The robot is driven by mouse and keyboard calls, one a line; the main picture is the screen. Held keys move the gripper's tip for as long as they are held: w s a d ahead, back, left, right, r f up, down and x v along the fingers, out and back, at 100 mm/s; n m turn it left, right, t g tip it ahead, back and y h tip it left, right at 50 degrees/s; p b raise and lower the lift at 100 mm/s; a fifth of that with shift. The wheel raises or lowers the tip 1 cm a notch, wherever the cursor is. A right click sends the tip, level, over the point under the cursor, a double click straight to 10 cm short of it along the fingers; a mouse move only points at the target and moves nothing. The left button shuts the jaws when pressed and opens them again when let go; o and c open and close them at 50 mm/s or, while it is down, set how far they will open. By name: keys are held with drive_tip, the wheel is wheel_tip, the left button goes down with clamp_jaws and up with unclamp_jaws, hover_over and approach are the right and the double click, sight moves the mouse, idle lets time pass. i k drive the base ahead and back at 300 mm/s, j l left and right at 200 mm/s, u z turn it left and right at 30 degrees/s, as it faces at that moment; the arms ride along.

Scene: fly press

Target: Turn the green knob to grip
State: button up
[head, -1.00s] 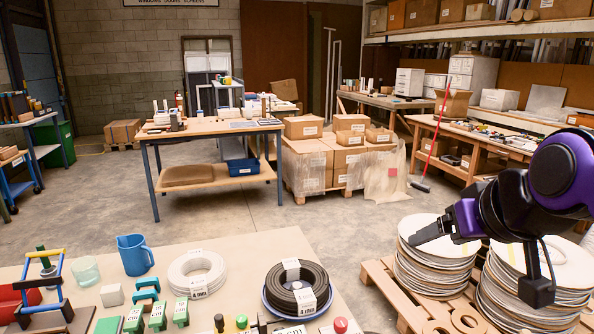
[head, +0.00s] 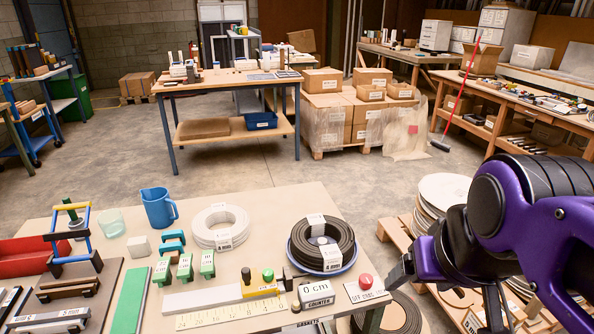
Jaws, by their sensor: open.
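A small dark green knob (head: 268,274) stands on a yellow block at the right end of a pale bar, on the near table. A brownish knob (head: 246,275) stands just left of it. A white box reading "0 cm" and "COUNTER" (head: 316,295) and a red button (head: 365,281) are to its right. My gripper (head: 400,272) is open at the table's right edge, to the right of the red button and apart from the green knob. Its fingers are seen from the side and partly hidden by my purple wrist.
A scale strip (head: 230,313) lies in front. Stacked discs (head: 442,190) stand on a pallet at right.

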sight(267, 273)
drive_tip(key=u, duration=0.9)
drive_tip(key=i+j+z, duration=0.3)
drive_tip(key=k+j+z, duration=0.1)
drive_tip(key=k+z, duration=0.25)
drive_tip(key=k, duration=0.25)
